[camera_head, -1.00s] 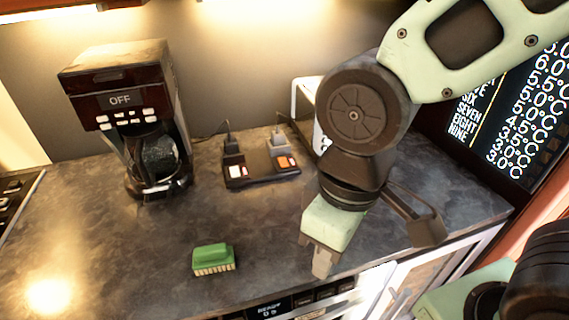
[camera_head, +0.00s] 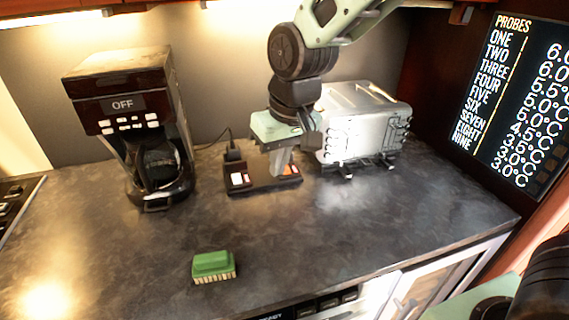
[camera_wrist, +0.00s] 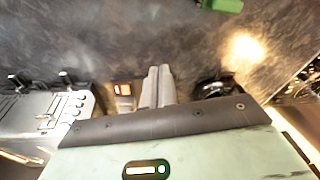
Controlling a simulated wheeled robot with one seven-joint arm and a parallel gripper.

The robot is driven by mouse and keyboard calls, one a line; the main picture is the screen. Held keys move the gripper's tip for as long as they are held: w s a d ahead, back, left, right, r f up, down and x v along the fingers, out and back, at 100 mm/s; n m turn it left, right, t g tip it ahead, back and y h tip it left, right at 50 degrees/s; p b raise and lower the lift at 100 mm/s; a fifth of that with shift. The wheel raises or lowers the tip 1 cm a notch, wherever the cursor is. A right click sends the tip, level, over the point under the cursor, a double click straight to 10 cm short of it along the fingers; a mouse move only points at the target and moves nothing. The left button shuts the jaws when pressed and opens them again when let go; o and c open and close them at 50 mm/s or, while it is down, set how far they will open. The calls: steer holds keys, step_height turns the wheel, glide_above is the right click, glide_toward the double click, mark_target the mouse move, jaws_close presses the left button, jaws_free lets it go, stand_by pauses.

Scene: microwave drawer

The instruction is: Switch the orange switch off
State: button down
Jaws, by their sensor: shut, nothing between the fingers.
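A black switch box (camera_head: 262,187) stands on the counter at the back. Its orange switch (camera_head: 290,170) is on the right side, partly hidden by my fingers; a red-and-white switch (camera_head: 239,179) is on the left side. My gripper (camera_head: 276,173) points down at the box, fingers together and empty, just left of the orange switch in the head view. In the wrist view the fingers (camera_wrist: 158,88) cover part of the box, and the orange switch (camera_wrist: 122,89) shows to their left. I cannot tell whether the fingers touch the box.
A coffee maker (camera_head: 125,100) reading OFF stands left of the box. A silver toaster (camera_head: 360,120) stands close on the right. A green brush (camera_head: 213,264) lies near the front. The middle and right front of the counter are clear.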

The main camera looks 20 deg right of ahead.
steer(key=w+d+f+m+t, duration=0.1)
steer(key=w+d, duration=0.2)
steer(key=w, duration=0.5)
steer(key=w+d+f+m+t+h, duration=0.1)
steer(key=w+d, duration=0.3)
steer(key=w, duration=0.5)
steer(key=shift+w+d+m+h+b, duration=0.2)
steer(key=shift+d+m+h+b, duration=0.15)
steer(key=shift+m, duration=0.25)
steer(key=p, duration=0.4)
glide_toward(286, 170)
steer(key=w+f, duration=0.1)
steer(key=f, duration=0.1)
steer(key=w+f, duration=0.2)
steer(key=f, duration=0.1)
steer(key=shift+w, duration=0.35)
steer(key=shift+w+f, duration=0.1)
steer(key=shift+f, duration=0.45)
steer(key=shift+f, duration=0.1)
